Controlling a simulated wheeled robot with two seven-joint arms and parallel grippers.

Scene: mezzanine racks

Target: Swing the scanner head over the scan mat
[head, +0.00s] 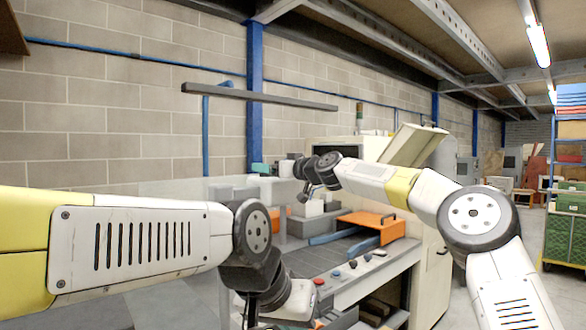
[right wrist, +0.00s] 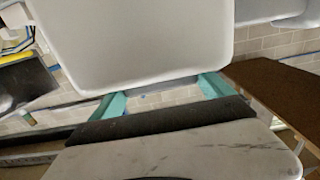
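A workbench has a dark grey flat area (head: 308,262) that may be the scan mat; I cannot tell for sure. I cannot clearly pick out the scanner head. A large pale grey panel (right wrist: 140,45) fills the upper middle of the right wrist view, very close; I cannot tell what it belongs to. My right gripper (head: 309,195) is over the back of the bench. In its wrist view the teal fingers (right wrist: 162,92) stand wide apart, wall showing between them, their tips hidden by the panel. My left gripper points down at the bench's near end, its fingers mostly hidden.
An orange case (head: 372,227) with a handle and blue strips (head: 334,237) lie on the bench. Red and blue buttons (head: 336,274) line its front edge. Grey and white boxes stand behind. A beige lid (head: 413,145) tilts up at the back.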

